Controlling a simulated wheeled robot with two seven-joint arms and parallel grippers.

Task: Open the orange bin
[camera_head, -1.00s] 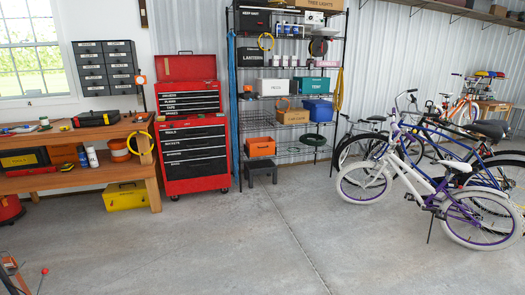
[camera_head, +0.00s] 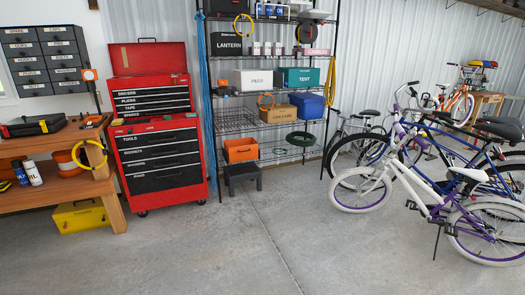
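Neither of my grippers shows in the head view, and the bin stands well ahead of me across the floor.
The wire rack (camera_head: 222,121) holds several boxes. A red tool chest (camera_head: 119,133) stands left of it, a black step stool (camera_head: 243,176) in front and bicycles (camera_head: 417,190) to the right. A wooden workbench (camera_head: 80,187) is at far left. The concrete floor (camera_head: 240,250) ahead is clear.

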